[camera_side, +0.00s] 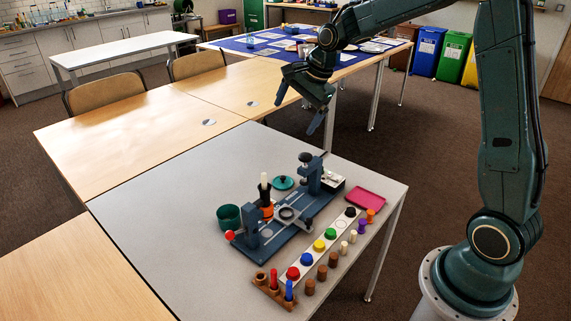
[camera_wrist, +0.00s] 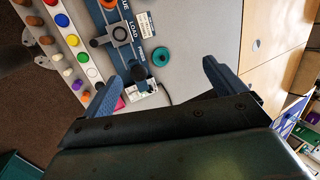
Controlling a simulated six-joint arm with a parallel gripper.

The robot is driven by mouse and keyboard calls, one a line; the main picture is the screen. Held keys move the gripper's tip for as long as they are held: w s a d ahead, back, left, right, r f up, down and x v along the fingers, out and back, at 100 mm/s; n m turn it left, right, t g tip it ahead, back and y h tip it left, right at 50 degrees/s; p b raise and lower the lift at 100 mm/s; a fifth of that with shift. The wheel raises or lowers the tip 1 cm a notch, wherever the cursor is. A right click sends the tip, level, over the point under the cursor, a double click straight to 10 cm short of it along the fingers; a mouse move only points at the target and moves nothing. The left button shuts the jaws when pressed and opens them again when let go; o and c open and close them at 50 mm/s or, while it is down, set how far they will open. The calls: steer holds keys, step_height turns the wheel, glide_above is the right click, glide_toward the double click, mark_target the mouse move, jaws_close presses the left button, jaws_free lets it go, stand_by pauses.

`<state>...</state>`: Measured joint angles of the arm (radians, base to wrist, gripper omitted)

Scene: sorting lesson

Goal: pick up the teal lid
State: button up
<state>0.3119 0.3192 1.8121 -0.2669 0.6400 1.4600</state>
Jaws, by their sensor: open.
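The teal lid (camera_side: 283,182), a small disc with a dark knob, lies on the grey table (camera_side: 160,215) behind the blue fixture. It also shows in the wrist view (camera_wrist: 162,56), up ahead of and between my fingers. My gripper (camera_side: 301,108) is open and empty, in the air above the table's far edge and well above the lid. Its two blue fingers are spread wide in the wrist view (camera_wrist: 157,85).
A blue fixture (camera_side: 290,215) with upright posts stands close beside the lid. A dark holder with a white-topped peg (camera_side: 265,190) stands to the lid's left. The table's left part is clear.

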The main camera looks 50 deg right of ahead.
steer(key=w+d+f+m, duration=0.3)
steer(key=d+f+m, duration=0.2)
steer(key=f, duration=0.4)
steer(key=w+d+f+m+y, duration=0.1)
steer(key=w+d+f+m, duration=0.2)
steer(key=d+f+m, duration=0.3)
step_height(320, 180, down, 4)
steer(key=shift+w+d+r+g, duration=0.2)
steer(key=shift+d+r+g, duration=0.05)
steer(key=shift+d+g, duration=0.2)
steer(key=shift+f, duration=0.1)
glide_above(291, 182)
step_height(291, 182, down, 8)
steer(key=shift+s+d+r, duration=0.1)
steer(key=shift+d+r, duration=0.05)
steer(key=shift+r, duration=0.1)
steer(key=shift+f, duration=0.1)
steer(key=shift+f, duration=0.15)
steer(key=shift+w+a+x, duration=0.1)
steer(key=shift+a+x, duration=0.05)
steer(key=shift+x, duration=1.1)
steer(key=shift+w+a+x, duration=0.1)
steer(key=shift+a+x, duration=0.1)
steer(key=shift+x, duration=1.05)
